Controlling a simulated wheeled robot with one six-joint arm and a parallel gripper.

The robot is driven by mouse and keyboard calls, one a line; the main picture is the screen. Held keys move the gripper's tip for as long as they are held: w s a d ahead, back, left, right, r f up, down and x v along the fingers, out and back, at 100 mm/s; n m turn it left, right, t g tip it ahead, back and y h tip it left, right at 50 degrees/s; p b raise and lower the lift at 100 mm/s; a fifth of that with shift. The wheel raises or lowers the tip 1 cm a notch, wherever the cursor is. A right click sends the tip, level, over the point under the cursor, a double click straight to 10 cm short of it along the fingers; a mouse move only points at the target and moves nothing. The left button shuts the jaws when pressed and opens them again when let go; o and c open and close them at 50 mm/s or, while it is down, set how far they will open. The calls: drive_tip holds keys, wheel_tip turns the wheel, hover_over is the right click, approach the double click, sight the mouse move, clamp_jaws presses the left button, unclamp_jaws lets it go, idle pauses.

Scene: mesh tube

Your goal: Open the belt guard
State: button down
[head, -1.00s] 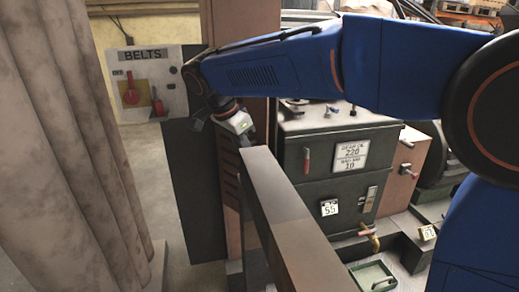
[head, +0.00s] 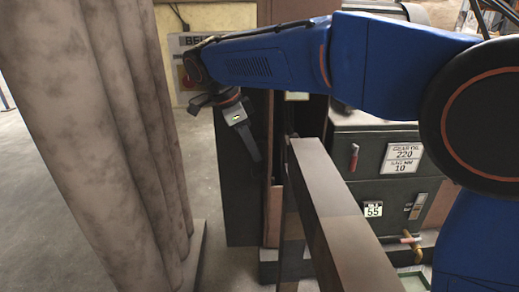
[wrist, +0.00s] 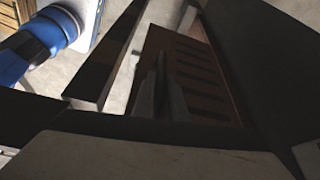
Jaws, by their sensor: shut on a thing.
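The belt guard appears to be the rust-brown slotted panel (wrist: 190,62) in the wrist view. In the head view only a narrow brown edge (head: 272,212) shows beside a tall dark panel (head: 238,195). My gripper (head: 256,155) points down in front of the dark panel, near that edge. In the wrist view its fingers (wrist: 161,62) are close together over the slotted panel. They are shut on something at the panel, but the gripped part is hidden. I cannot tell how far the guard stands open.
A long grey-brown beam (head: 335,200) stands close right of my gripper. A large ribbed column (head: 110,130) fills the left. A dark machine cabinet (head: 375,160) with labels stands right. The BELTS board (head: 180,80) is partly hidden behind my arm. Open floor lies between column and dark panel.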

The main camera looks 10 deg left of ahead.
drive_tip(key=shift+w+a, duration=0.1)
idle(0.3)
drive_tip(key=c, duration=1.8)
unclamp_jaws()
drive_tip(key=shift+o, duration=0.2)
drive_tip(key=v, duration=1.7)
drive_tip(key=shift+r, duration=0.2)
